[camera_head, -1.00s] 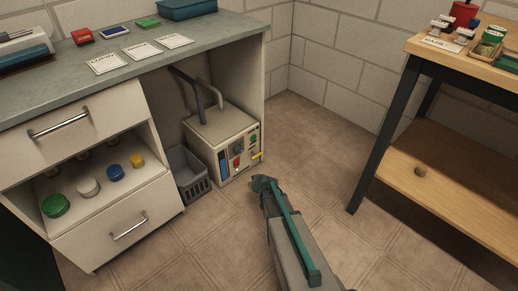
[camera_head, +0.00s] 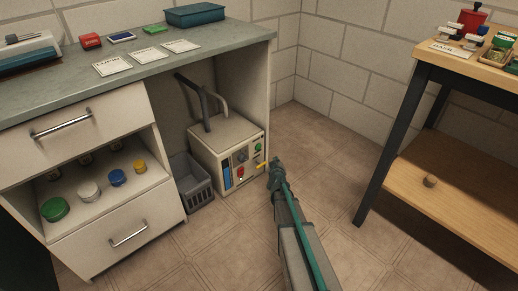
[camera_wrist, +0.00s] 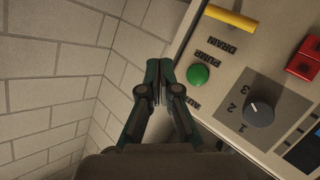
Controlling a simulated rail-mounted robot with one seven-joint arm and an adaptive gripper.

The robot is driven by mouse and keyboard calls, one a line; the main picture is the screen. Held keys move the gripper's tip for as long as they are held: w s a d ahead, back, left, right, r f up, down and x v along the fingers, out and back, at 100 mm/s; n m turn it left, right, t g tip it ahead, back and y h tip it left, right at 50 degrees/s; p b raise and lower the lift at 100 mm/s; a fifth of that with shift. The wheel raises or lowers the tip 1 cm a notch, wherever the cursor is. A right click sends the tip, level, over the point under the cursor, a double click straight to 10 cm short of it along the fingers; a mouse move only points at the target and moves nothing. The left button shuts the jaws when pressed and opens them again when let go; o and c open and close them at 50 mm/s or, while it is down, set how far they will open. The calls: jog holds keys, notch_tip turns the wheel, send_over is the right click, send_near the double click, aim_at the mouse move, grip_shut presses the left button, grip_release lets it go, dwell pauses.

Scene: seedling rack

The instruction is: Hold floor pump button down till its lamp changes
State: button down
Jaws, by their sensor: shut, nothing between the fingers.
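The pump box (camera_head: 222,140), pale with a control panel, stands on the floor under the bench. Its panel (camera_wrist: 225,105) shows upside down in the wrist view. A round green button (camera_wrist: 198,75) sits near the labels PUMP and AUX; I cannot tell which label is its own. A red rocker-like part (camera_wrist: 304,62) is farther right. No lamp can be made out clearly. My gripper (camera_wrist: 160,66) is shut and empty, its tips just left of the green button in the wrist view and seemingly apart from it. In the head view my gripper (camera_head: 275,164) is right of the panel.
A yellow handle (camera_wrist: 231,18) by the label DRAIN sticks out near the button. A grey dial (camera_wrist: 259,114) is on the panel. A grey basket (camera_head: 192,184) stands left of the box. A wooden table (camera_head: 440,180) is at the right; floor between is clear.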

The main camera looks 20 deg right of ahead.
jog(key=p, duration=0.8)
send_near(261, 147)
jog(key=shift+s+d+f+x, duration=0.1)
jog(key=shift+d+x, duration=0.1)
jog(key=shift+x, duration=0.75)
jog(key=shift+s+d+f+x, duration=0.1)
jog(key=shift+s+d+x, duration=0.05)
jog(key=shift+x, duration=0.8)
jog(key=shift+s+d+f+x, duration=0.1)
jog(key=shift+d+x, duration=0.1)
jog(key=shift+x, duration=0.75)
jog(key=shift+w+a+p, duration=0.3)
jog(key=shift+w+p, duration=0.55)
jog(key=shift+p, duration=0.6)
jog(key=shift+s, duration=0.1)
dwell(0.4)
jog(key=shift+s+d+b, duration=0.3)
jog(key=shift+s+b, duration=0.05)
jog(key=shift+s, duration=0.35)
jog(key=shift+s, duration=0.1)
